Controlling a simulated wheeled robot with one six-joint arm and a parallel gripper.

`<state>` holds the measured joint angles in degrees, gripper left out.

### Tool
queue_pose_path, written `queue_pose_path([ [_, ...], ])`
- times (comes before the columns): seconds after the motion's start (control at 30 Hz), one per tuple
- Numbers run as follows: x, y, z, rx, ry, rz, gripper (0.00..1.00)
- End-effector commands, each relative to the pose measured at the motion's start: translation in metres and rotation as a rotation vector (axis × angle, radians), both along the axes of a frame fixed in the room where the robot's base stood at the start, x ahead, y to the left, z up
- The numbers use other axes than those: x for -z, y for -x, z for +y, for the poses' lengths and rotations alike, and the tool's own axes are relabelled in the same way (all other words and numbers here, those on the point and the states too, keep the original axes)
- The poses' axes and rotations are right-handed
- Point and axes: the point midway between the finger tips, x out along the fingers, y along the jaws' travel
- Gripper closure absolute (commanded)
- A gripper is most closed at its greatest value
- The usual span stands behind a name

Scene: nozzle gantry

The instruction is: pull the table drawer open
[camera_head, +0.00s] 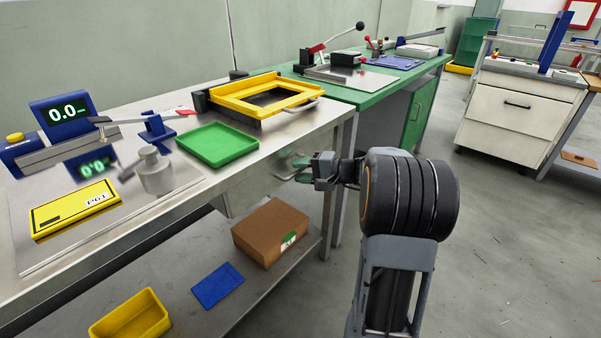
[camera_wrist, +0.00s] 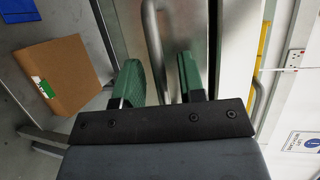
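The table drawer (camera_head: 240,192) is a grey metal box front under the worktop of the steel table. It looks shut, its front about in line with the table edge. Its bar handle (camera_wrist: 152,30) shows in the wrist view, running down between the green fingers. My gripper (camera_wrist: 160,78) is open, with a finger on each side of the handle and gaps visible. In the head view my gripper (camera_head: 298,170) is at the drawer front, and its fingers partly hide the handle.
A brown box (camera_head: 270,232) and a blue plate (camera_head: 217,286) are on the lower shelf. A yellow bin (camera_head: 130,318) is at its front. A green tray (camera_head: 217,145) and a yellow frame with a handle (camera_head: 262,92) sit on the worktop.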

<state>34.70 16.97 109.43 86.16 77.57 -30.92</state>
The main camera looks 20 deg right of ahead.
Motion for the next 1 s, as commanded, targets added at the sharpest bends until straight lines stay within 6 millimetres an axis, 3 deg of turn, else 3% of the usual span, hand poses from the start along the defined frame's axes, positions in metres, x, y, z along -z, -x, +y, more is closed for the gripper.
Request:
queue_pose_path([
  [0.37, 0.0006, -0.0025, 0.0025, 0.0, 0.0, 0.0, 0.63],
  [0.73, 0.0005, -0.0023, 0.0025, 0.0, 0.0, 0.0, 0.99],
  [1.0, 0.0006, -0.0023, 0.0025, 0.0, 0.0, 0.0, 1.0],
])
